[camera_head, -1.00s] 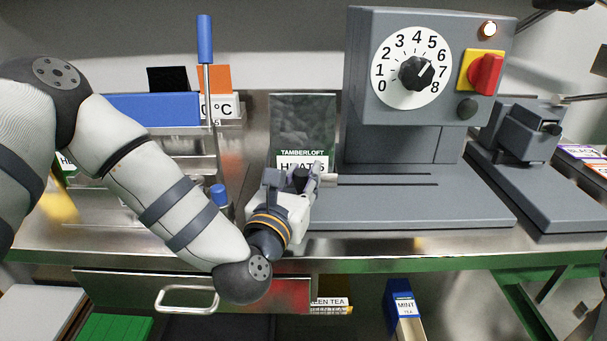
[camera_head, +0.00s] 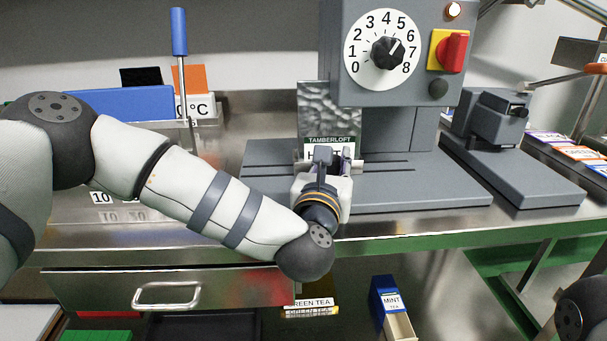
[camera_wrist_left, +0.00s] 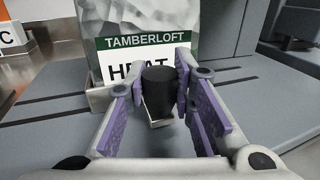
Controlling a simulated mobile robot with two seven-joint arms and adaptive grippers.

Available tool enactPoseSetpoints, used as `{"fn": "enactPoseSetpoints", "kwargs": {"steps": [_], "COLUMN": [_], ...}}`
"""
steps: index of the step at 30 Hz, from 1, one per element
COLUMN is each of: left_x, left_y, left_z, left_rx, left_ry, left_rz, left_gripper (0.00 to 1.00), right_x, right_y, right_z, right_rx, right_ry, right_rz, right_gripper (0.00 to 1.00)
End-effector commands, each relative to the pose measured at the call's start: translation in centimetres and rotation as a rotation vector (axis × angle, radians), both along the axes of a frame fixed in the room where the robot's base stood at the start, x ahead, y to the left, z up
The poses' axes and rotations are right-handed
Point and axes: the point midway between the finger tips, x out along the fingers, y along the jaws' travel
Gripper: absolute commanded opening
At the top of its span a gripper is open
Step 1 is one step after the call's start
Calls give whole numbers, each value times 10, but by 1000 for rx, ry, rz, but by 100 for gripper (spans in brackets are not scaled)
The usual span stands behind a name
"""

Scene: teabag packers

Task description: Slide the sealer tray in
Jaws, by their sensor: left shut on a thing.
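The grey sealer (camera_head: 410,185) stands on the steel bench, with a numbered dial (camera_head: 387,50) and a slotted base. A silver pouch (camera_head: 328,106) labelled TAMBERLOFT stands upright at the left front of the sealer's head. It stands in the metal sealer tray, whose edge (camera_wrist_left: 101,98) shows in the left wrist view. My left gripper (camera_head: 333,158) is shut on the tray's black knob (camera_wrist_left: 158,92), in front of the pouch. The gripper hides most of the tray in the head view. My right gripper is out of view.
A red switch on a yellow plate (camera_head: 436,50) is on the sealer's front. A second grey machine (camera_head: 491,120) stands to the right. A drawer (camera_head: 215,288) with a handle is below the bench. A blue MINT box (camera_head: 383,292) sits lower down.

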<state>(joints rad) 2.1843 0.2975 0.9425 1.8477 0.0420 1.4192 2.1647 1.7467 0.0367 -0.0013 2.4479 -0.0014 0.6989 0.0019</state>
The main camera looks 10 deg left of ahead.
Motion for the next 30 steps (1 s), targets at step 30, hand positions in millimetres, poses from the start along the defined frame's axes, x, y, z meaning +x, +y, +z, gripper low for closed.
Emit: {"fn": "enactPoseSetpoints", "kwargs": {"steps": [30], "left_x": [23], "left_y": [-78], "left_z": [1], "left_rx": [0], "left_ry": [-1], "left_rz": [-1], "left_gripper": [0], "right_x": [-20], "right_y": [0], "right_z": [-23], "right_rx": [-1], "right_ry": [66], "right_rz": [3], "right_gripper": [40]}}
